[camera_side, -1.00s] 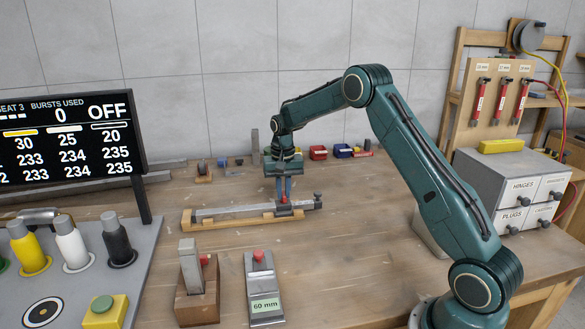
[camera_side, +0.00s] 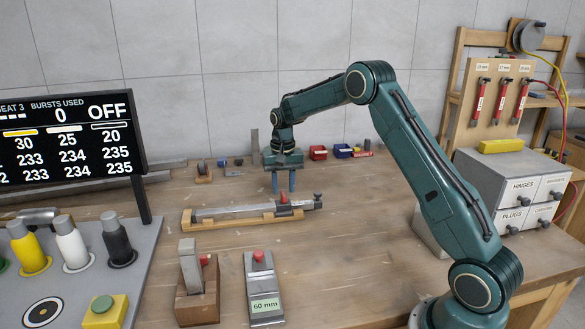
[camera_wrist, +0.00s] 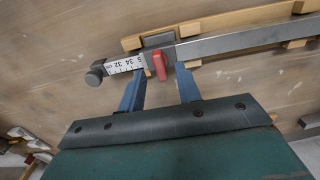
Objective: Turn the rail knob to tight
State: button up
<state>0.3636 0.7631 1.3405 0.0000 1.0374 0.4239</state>
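The rail is a grey metal bar (camera_side: 235,209) lying on a wooden cradle (camera_side: 200,225) in the middle of the bench. Its red knob (camera_side: 284,198) stands on the slider near the right end. In the wrist view the red knob (camera_wrist: 160,66) is a short lever, pointing across the bar, beside a printed scale (camera_wrist: 124,65).
In front stand a wooden block with a metal piece (camera_side: 197,290) and a grey gauge marked 60 mm (camera_side: 265,285). A display (camera_side: 70,140) is left, grey drawers (camera_side: 510,190) right. Bench right of the rail is clear.

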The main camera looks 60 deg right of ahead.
aim_at(283, 194)
notch_tip(283, 194, up, 12)
dwell(0.6)
jog(key=shift+r, duration=0.1)
jog(key=s+a+r+n+t, duration=0.3)
jog(key=s+a+r+n, duration=0.1)
jog(key=s+a+r, duration=0.85)
jog(key=s+a+f+n+t, duration=0.1)
jog(key=s+a+f+n, duration=0.1)
jog(key=s, duration=0.9)
jog(key=s+a+f+n+t, duration=0.1)
jog(key=s+a+f+n, duration=0.2)
jog(key=s, duration=0.8)
notch_tip(283, 194, down, 2)
jog(key=shift+a+f+t, duration=0.15)
jog(key=shift+a+t, duration=0.15)
jog(key=shift+a, duration=0.9)
